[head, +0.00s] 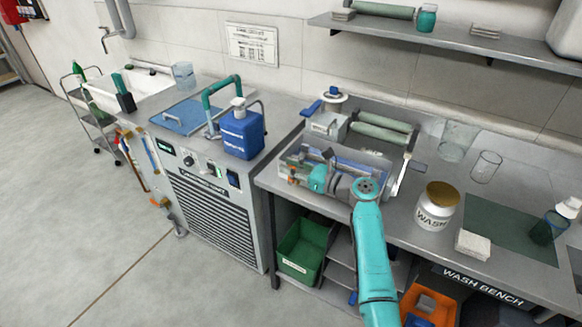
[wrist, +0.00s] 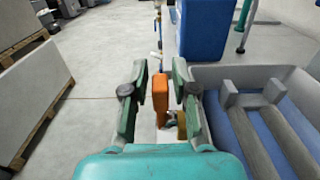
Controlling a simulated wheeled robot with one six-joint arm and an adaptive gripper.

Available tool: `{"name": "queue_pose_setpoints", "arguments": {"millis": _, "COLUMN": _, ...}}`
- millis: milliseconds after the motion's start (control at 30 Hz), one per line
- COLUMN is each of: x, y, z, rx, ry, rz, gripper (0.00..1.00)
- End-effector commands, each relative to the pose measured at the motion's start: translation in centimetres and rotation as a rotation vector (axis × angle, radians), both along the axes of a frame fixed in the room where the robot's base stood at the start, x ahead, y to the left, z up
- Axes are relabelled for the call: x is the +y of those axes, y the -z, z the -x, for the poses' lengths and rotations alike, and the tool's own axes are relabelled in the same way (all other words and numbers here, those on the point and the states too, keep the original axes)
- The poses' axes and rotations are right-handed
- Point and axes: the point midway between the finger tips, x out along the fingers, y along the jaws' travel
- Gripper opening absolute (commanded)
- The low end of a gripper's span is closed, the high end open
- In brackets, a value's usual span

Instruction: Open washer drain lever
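The washer (head: 345,165) is a clear-walled tray on the bench, with its left end nearest my gripper. In the wrist view its tray (wrist: 225,75) with grey bars inside fills the right side. An orange lever (wrist: 160,97) stands upright between my gripper's two fingers, with a brass-coloured part (wrist: 181,124) behind and below it. My gripper (wrist: 160,78) is open, one finger on each side of the lever, with a visible gap on both sides. In the head view my gripper (head: 303,170) is at the washer's left end, and the lever is mostly hidden or too small to make out.
A grey cabinet unit (head: 215,215) with a blue container (head: 242,133) stands left of the bench. A green bin (head: 303,250) sits below. Right of the washer are a WASH jar (head: 437,205), a white block (head: 473,244) and glass beakers (head: 485,166).

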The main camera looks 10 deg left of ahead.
Motion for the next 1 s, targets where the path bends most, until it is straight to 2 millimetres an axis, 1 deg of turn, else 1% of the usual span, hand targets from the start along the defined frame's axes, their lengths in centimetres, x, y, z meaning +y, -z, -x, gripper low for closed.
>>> {"name": "queue_pose_setpoints", "arguments": {"millis": 33, "x": 0.0, "y": 0.0, "z": 0.0, "rx": 0.000, "ry": 0.000, "rz": 0.000, "gripper": 0.07}}
{"name": "queue_pose_setpoints", "arguments": {"millis": 67, "x": 0.0, "y": 0.0, "z": 0.0, "rx": 0.000, "ry": 0.000, "rz": 0.000, "gripper": 0.00}}
{"name": "queue_pose_setpoints", "arguments": {"millis": 367, "x": 0.0, "y": 0.0, "z": 0.0, "rx": 0.002, "ry": 0.000, "rz": 0.009, "gripper": 0.00}}
{"name": "queue_pose_setpoints", "arguments": {"millis": 533, "x": 0.3, "y": -0.1, "z": -0.1, "rx": 0.017, "ry": -0.001, "rz": 0.055, "gripper": 0.00}}
{"name": "queue_pose_setpoints", "arguments": {"millis": 767, "x": 1.2, "y": -0.1, "z": -0.5, "rx": 0.067, "ry": 0.000, "rz": 0.195, "gripper": 0.00}}
{"name": "queue_pose_setpoints", "arguments": {"millis": 1000, "x": 2.5, "y": 0.3, "z": -0.9, "rx": 0.138, "ry": 0.000, "rz": 0.394, "gripper": 0.00}}
